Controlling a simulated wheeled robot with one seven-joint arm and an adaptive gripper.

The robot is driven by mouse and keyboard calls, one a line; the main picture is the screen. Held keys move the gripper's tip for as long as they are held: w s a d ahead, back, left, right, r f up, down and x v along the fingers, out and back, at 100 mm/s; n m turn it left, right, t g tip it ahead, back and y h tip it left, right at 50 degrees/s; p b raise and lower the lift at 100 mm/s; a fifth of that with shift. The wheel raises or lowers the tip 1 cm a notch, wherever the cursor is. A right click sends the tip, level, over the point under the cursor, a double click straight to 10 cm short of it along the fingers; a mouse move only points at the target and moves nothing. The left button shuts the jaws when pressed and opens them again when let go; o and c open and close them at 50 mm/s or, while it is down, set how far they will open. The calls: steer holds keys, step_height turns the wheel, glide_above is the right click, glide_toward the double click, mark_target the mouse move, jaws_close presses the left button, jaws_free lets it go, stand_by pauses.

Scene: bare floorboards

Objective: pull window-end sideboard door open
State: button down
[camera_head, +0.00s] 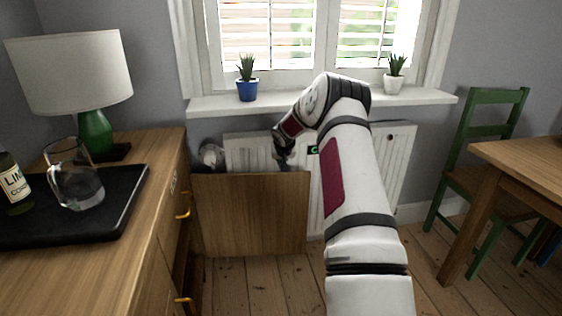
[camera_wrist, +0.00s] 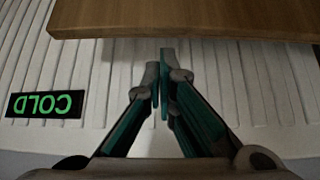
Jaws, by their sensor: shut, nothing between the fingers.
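The window-end sideboard door (camera_head: 250,215) stands swung out from the sideboard (camera_head: 150,235), roughly square to its front. Its plain wooden panel faces me, with the radiator behind it. My gripper (camera_head: 284,162) is at the panel's top edge, near its free right end, on the radiator side; its tips are partly hidden. In the wrist view the gripper (camera_wrist: 161,62) is shut with nothing between its fingers. Its fingertips lie close to the edge of the door (camera_wrist: 180,18); I cannot tell whether they touch. The door's handle is not visible.
A white radiator (camera_head: 395,165) is close behind the door and arm, below the windowsill (camera_head: 310,103) with two potted plants. A lamp (camera_head: 75,80), a glass jug (camera_head: 75,178) and a bottle (camera_head: 12,185) stand on the sideboard. A green chair (camera_head: 480,150) and table (camera_head: 530,160) are right.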

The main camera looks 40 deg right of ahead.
steer(key=shift+b+x, duration=0.35)
steer(key=shift+x, duration=1.65)
steer(key=shift+m+g+h, duration=0.4)
steer(key=shift+m, duration=0.4)
steer(key=s+a+b, duration=0.3)
steer(key=s+b, duration=0.1)
steer(key=b, duration=0.2)
steer(key=shift+s+a, duration=0.1)
steer(key=shift+a, duration=0.3)
